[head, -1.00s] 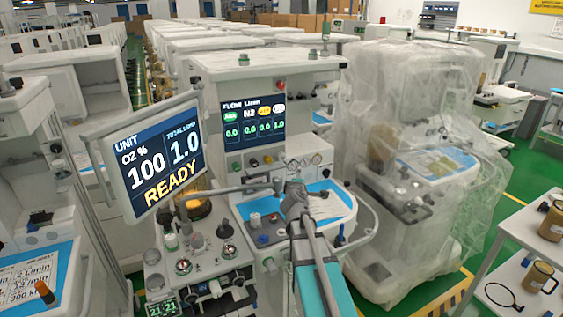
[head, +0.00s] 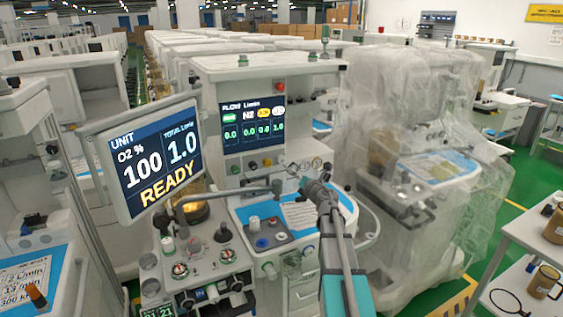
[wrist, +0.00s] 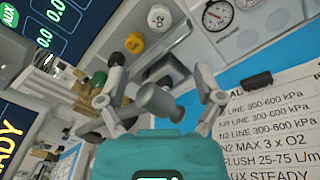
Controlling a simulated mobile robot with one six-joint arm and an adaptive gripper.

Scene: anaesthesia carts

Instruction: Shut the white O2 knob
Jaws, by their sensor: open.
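The white O2 knob (wrist: 160,17) shows at the top of the wrist view, with "O2" on its face. A yellow knob (wrist: 134,42) sits beside it. In the head view the knob row lies under the flow screen (head: 253,124), where the white knob is too small to tell clearly. My gripper (wrist: 160,70) is open, its fingers spread below the knob in the wrist picture and apart from it. A grey cylindrical piece (wrist: 157,100) shows between the fingers; I cannot tell whether it touches them. In the head view my gripper (head: 308,183) is in front of the machine, right of the knobs.
A grey bar (head: 232,191) juts across the machine's front near my gripper. A large monitor (head: 150,160) reading READY stands at left. Pressure gauges (wrist: 217,15) lie right of the knob. A plastic-covered machine (head: 415,130) stands at right, a cart with mugs (head: 543,280) at lower right.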

